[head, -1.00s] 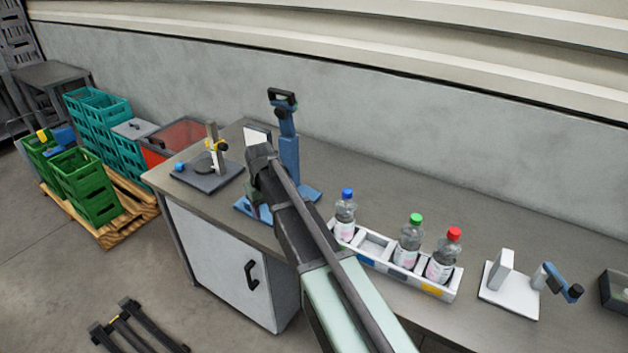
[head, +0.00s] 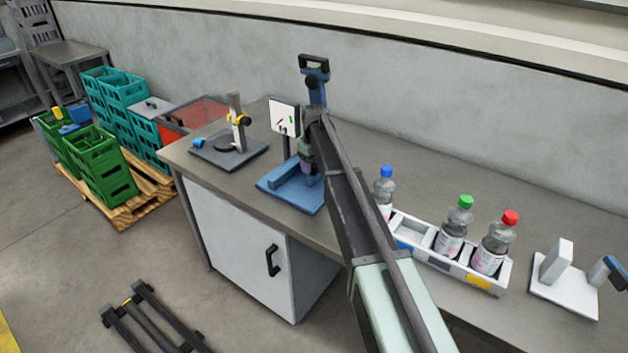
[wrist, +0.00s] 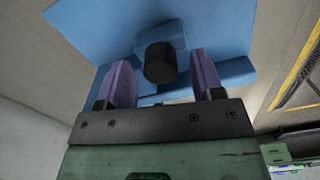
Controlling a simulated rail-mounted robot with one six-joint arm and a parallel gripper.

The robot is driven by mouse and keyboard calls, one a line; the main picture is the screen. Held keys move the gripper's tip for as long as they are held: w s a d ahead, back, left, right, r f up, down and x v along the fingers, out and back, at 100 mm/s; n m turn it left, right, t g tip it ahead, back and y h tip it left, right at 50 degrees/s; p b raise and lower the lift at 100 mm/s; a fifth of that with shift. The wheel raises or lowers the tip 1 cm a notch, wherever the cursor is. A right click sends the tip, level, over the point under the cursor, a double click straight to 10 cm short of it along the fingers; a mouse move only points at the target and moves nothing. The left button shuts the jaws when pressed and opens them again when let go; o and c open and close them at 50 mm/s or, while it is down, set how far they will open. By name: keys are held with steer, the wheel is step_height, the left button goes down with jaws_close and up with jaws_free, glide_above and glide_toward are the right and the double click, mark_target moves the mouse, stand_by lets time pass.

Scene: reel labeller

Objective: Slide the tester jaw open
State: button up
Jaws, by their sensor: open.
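The blue tester (head: 280,190) stands on the bench, with a flat base, an upright column and a black handle (head: 313,62) on top. In the wrist view its blue base (wrist: 90,30) lies beyond my fingers, with a small blue block (wrist: 170,32) carrying a round black knob (wrist: 158,64). I take this block to be the jaw, but cannot be sure. My gripper (head: 306,162) is in front of the column, over the base. Its purple fingers (wrist: 160,75) are open, one on each side of the knob, with visible gaps. My arm hides part of the column.
A white panel (head: 285,117) stands by the column. A grey gauge stand (head: 228,152) is to the left. A white bottle tray (head: 425,262) is to the right, then a white block fixture (head: 565,285). Crates (head: 100,165) stand on a pallet beyond the bench.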

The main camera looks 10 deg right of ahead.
steer(key=shift+f, duration=0.7)
steer(key=shift+r, duration=0.1)
jaws_close()
steer(key=shift+s+d, duration=1.15)
steer(key=shift+s, duration=0.15)
jaws_free()
steer(key=shift+d, duration=0.1)
steer(key=shift+r, duration=0.1)
